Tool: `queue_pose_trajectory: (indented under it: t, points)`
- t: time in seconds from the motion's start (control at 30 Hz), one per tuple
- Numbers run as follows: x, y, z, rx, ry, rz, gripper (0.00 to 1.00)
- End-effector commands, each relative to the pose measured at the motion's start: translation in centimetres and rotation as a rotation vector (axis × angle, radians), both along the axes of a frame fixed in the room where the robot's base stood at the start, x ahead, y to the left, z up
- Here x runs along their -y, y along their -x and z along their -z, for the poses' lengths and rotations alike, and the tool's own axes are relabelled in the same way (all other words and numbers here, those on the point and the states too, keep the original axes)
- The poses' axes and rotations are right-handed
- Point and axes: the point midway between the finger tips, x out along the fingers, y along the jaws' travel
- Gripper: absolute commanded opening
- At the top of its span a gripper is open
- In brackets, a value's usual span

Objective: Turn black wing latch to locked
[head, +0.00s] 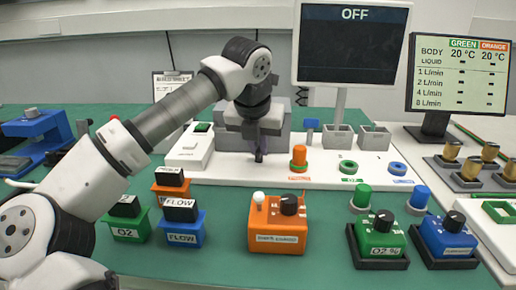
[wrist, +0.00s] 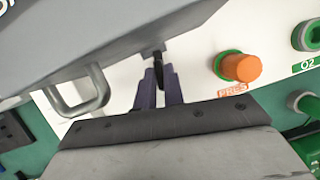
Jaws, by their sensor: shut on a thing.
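The black wing latch (wrist: 158,60) shows as a small dark piece at the lower edge of the grey box in the wrist view. My gripper (wrist: 159,78) has its two dark purple fingers closed on it. In the head view my gripper (head: 260,155) points down in front of the grey box (head: 283,133), and the latch is hidden behind the fingers and wrist. I cannot tell from these views which way the latch is turned.
An orange knob (head: 299,156) on the white panel (head: 340,170) stands close right of my gripper. A metal handle (wrist: 88,95) sits left of the fingers in the wrist view. An orange box (head: 277,225) and other coloured boxes stand in front on the green table.

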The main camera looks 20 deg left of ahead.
Motion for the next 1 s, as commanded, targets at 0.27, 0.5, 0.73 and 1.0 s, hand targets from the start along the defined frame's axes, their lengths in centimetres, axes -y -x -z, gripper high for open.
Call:
queue_pose_trajectory:
  t: [0.27, 0.5, 0.73, 1.0]
  points:
    - [0.09, -0.04, 0.06, 0.001, -0.001, -0.137, 0.00]
    - [0.12, -0.05, -0.04, 0.001, 0.000, -0.184, 0.00]
    - [0.11, -0.05, -0.06, 0.001, 0.001, -0.189, 0.00]
    - [0.11, -0.05, -0.06, 0.001, 0.001, -0.188, 0.26]
